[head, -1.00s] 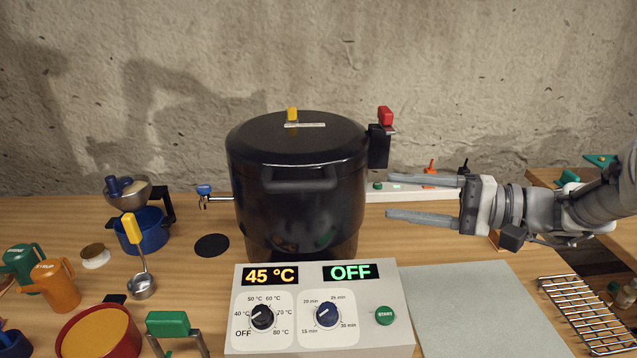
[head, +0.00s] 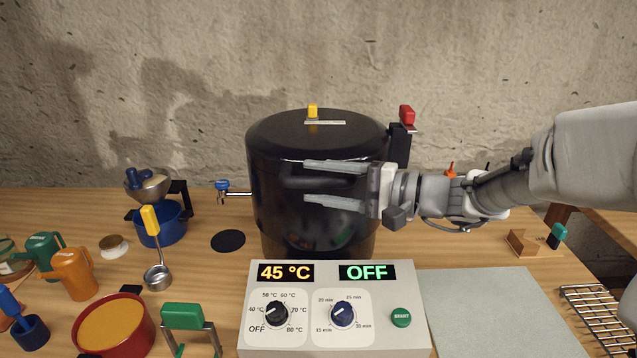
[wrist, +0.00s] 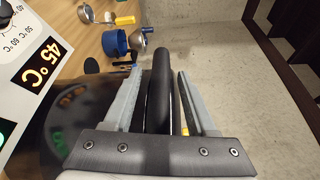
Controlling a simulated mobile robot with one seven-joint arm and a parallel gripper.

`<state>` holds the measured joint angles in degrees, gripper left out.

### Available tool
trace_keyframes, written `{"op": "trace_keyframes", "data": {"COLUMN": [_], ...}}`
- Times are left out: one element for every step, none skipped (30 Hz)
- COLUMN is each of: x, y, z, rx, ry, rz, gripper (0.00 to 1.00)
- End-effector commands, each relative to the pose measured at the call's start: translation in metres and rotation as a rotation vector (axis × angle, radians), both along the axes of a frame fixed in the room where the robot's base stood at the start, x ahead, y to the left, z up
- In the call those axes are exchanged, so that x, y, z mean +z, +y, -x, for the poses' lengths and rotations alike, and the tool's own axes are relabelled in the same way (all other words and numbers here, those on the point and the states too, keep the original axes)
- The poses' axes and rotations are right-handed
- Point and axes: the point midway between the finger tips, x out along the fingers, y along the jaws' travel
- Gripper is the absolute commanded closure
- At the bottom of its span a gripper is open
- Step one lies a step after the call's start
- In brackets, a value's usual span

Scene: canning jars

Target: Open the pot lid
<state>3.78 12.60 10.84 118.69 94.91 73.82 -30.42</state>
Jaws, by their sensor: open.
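The large black pot (head: 275,220) stands in the middle of the counter. Its black lid (head: 350,135) is closed on top, with a yellow knob (head: 312,111) and a thermometer-like strip. A red-topped black latch or hinge piece (head: 407,117) stands at the pot's upper right. My gripper (head: 306,182) is open in front of the pot, just below the rim, fingers pointing left. In the wrist view, a dark handle bar (wrist: 160,95) runs between the two open fingers (wrist: 158,72). Contact with it cannot be told. The fingers and palm partly cover the handle in the head view.
A control box (head: 335,335) showing 45 °C and OFF stands before the pot. Blue pot (head: 160,228), ladle (head: 157,275), orange jug (head: 75,272) and red bowl (head: 112,328) crowd the left. A grey mat (head: 500,310) lies clear at right, beside a wire rack (head: 600,315).

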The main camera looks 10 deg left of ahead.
Motion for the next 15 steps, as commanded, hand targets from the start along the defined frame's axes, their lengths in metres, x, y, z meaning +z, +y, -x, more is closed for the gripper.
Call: {"op": "trace_keyframes", "data": {"x": [-0.0005,-0.0006,-0.0005,-0.0004,-0.0004,-0.0004,-0.0003,-0.0003,-0.0003,-0.0003,-0.0003,-0.0003,-0.0003,-0.0003,-0.0003], "y": [0.0025,0.0034,0.004,0.0044,0.0046,0.0046,0.0045,0.0044,0.0044,0.0043,0.0043,0.0042,0.0042,0.0042,0.0041], "z": [-0.0002,-0.0003,-0.0005,-0.0004,-0.0005,-0.0005,-0.0006,-0.0005,-0.0005,-0.0004,-0.0004,-0.0004,-0.0005,-0.0004,-0.0004], "rx": [0.0,0.0,0.0,0.0,0.0,0.0,0.0,0.0,0.0,0.0,0.0,0.0,0.0,0.0,0.0], "ry": [0.0,0.0,0.0,0.0,0.0,0.0,0.0,0.0,0.0,0.0,0.0,0.0,0.0,0.0,0.0], "rz": [0.001,0.001,0.001,0.001,0.001,0.001,0.0,0.0,0.0,0.0,0.0,0.0,0.0,0.0,0.0], "gripper": [0.43,0.43,0.43,0.43,0.43,0.43,0.43,0.43,0.43,0.43,0.48,0.56,0.61,0.66,0.74]}}
